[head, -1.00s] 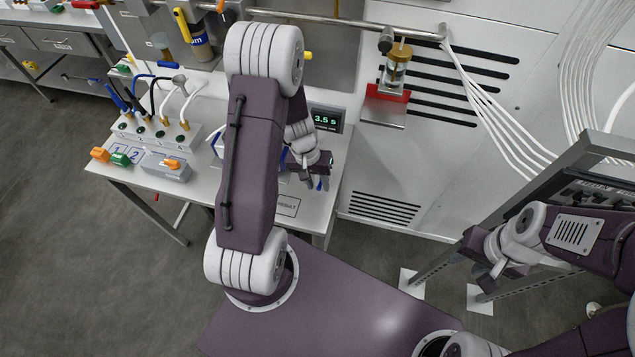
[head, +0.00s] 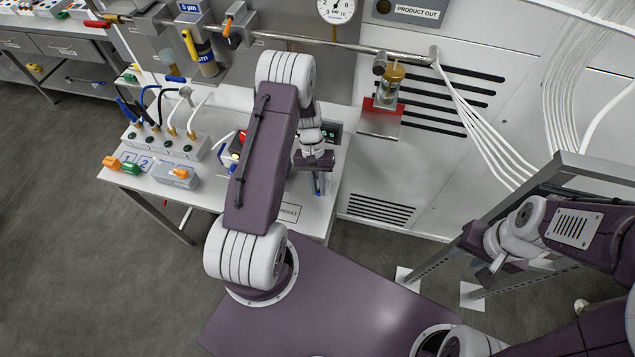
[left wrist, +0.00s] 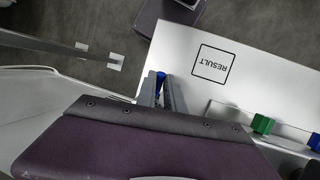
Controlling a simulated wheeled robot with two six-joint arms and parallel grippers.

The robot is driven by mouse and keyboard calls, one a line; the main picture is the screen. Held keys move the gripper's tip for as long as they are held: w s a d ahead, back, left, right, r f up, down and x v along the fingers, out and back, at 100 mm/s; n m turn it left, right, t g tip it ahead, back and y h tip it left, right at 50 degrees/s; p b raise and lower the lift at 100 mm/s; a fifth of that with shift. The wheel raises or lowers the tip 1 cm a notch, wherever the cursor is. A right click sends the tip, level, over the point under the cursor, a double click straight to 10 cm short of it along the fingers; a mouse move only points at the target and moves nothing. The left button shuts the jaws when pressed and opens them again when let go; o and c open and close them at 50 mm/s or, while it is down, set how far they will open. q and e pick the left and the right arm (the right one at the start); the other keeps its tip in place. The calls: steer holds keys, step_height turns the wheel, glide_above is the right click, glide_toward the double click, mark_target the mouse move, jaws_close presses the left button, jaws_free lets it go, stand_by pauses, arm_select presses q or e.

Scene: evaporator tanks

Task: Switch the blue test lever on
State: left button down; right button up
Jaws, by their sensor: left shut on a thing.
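A blue handle (head: 174,79) shows in the head view, low on the pipework behind the bench; I cannot tell whether it is the test lever. My left gripper (head: 318,186) is over the right part of the white bench. In the left wrist view its fingers (left wrist: 162,90) are close together, with a small blue piece (left wrist: 160,80) between their tips. Most of this piece is hidden, so what it belongs to is unclear. My right gripper (head: 487,272) is at the right, beside a grey metal frame, away from the bench; its jaws are not clear.
A grey box with an orange lever (head: 180,173) and a block with several hoses (head: 163,143) stand on the bench's left. A yellow handle (head: 190,45) and an orange one (head: 227,27) are above. A glass vessel (head: 390,84) hangs over a red-edged shelf. Floor at left is clear.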

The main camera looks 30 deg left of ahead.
arm_select(q)
steer(key=shift+r+g, duration=0.1)
steer(key=shift+g, duration=0.2)
steer(key=shift+w, duration=0.1)
steer(key=c, duration=1.5)
jaws_free()
steer(key=shift+o, duration=0.2)
steer(key=shift+w+a+r+b, duration=0.15)
steer(key=shift+w+r+b, duration=0.05)
steer(key=shift+r+b, duration=0.1)
steer(key=b+v, duration=0.2)
steer(key=v, duration=0.6)
steer(key=shift+s+r, duration=0.1)
steer(key=shift+r, duration=0.15)
